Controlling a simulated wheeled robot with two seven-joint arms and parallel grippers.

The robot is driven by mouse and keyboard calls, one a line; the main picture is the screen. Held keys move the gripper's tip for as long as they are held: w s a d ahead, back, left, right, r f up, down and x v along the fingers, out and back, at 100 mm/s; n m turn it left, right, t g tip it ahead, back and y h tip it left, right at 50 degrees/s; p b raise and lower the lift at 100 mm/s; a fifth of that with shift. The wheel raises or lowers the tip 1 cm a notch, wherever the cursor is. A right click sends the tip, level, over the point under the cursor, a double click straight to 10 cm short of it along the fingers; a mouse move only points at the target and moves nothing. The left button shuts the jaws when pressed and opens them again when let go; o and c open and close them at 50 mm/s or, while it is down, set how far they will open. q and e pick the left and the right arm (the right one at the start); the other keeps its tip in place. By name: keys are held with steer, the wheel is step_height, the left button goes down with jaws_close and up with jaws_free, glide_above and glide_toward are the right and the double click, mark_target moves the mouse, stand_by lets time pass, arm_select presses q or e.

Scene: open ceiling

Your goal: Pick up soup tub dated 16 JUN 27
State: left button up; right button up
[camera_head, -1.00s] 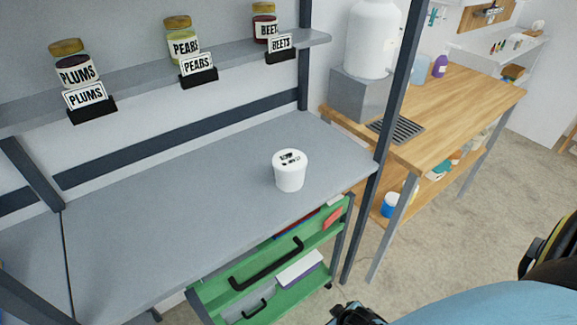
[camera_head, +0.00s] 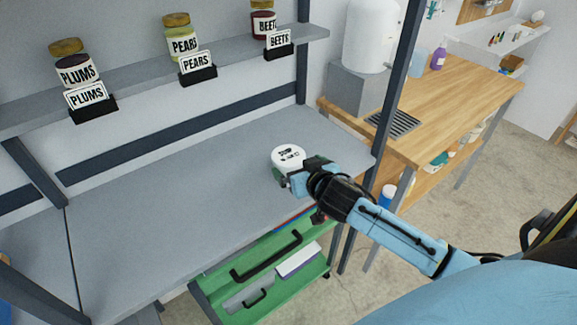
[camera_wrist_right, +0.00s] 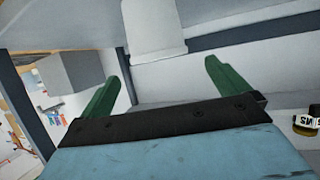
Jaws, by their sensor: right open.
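A white soup tub (camera_head: 289,156) with dark print on its lid stands upright on the grey worktop (camera_head: 170,215). The print is too small to read as a date. My right gripper (camera_head: 281,177) is at the tub's near side in the head view, its arm hiding the tub's lower part. In the right wrist view the tub (camera_wrist_right: 153,30) shows beyond and between the two green fingers of the right gripper (camera_wrist_right: 160,80), which are open and empty. I cannot tell whether a finger touches the tub. My left gripper is not in view.
A shelf above holds jars of plums (camera_head: 73,64), pears (camera_head: 181,36) and beets (camera_head: 263,20) with name cards. A dark upright post (camera_head: 392,95) stands right of the tub. A green drawer unit (camera_head: 265,258) is below. The worktop left of the tub is clear.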

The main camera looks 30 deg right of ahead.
mark_target(291, 159)
steer(key=shift+x, duration=4.25)
steer(key=shift+s+d+f, duration=0.1)
steer(key=c, duration=1.1)
